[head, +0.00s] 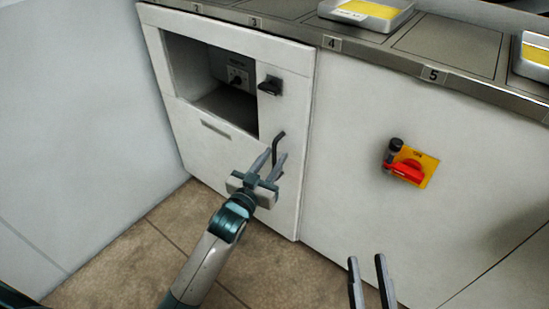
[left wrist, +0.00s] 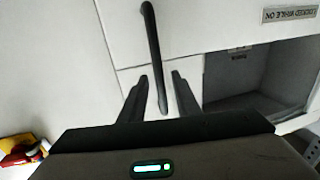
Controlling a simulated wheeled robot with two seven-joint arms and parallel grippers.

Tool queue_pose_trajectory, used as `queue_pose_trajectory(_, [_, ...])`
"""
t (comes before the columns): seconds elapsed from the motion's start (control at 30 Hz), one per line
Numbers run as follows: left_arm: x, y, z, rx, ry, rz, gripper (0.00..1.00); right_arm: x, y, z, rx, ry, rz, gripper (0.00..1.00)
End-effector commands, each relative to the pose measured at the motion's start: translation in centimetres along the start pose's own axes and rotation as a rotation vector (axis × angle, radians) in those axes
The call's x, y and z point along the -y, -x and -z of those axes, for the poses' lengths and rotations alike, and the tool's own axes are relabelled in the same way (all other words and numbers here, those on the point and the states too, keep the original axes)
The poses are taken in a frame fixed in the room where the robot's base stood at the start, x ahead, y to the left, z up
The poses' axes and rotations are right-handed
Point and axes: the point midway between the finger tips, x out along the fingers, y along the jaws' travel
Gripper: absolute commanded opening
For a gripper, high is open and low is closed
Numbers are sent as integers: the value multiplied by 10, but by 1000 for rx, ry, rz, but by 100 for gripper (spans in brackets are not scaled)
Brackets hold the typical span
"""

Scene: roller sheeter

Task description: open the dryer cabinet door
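The dryer cabinet door (head: 232,158) is a white panel with a square opening in its upper part; it looks shut, flush with the front. Its dark bent bar handle (head: 279,143) stands on the right side. My left gripper (head: 276,154) is open at the handle. In the left wrist view, the handle (left wrist: 154,50) runs down and its end lies between the two open fingers (left wrist: 160,76), with gaps on both sides. Whether the fingers reach around it in depth is unclear. My right gripper (head: 367,261) is open and empty at the bottom edge of the head view.
A black latch-like knob (head: 270,86) sits above the handle. A red rotary switch on a yellow plate (head: 413,166) projects from the white panel to the right. The metal counter (head: 440,42) carries trays. A plain wall (head: 80,120) stands close on the left; the tiled floor is clear.

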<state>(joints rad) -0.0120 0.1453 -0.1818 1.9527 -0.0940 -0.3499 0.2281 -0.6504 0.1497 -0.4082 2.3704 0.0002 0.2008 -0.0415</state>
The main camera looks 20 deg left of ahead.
Motion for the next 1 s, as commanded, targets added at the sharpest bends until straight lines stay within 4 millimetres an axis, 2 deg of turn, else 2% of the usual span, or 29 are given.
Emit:
queue_pose_trajectory(0.13, [0,-9,0,-1,0,0,29,1,1,5,-27,1,2,31])
queue_pose_trajectory(0.47, [0,-10,0,0,0,0,29,2,1,7,-35,1,3,31])
queue_pose_trajectory(0.6, [0,-10,0,0,0,0,0,2,1,7,-35,1,3,31])
queue_pose_trajectory(1.0, [2,-6,1,1,-2,-4,0,1,0,4,-14,0,2,31])
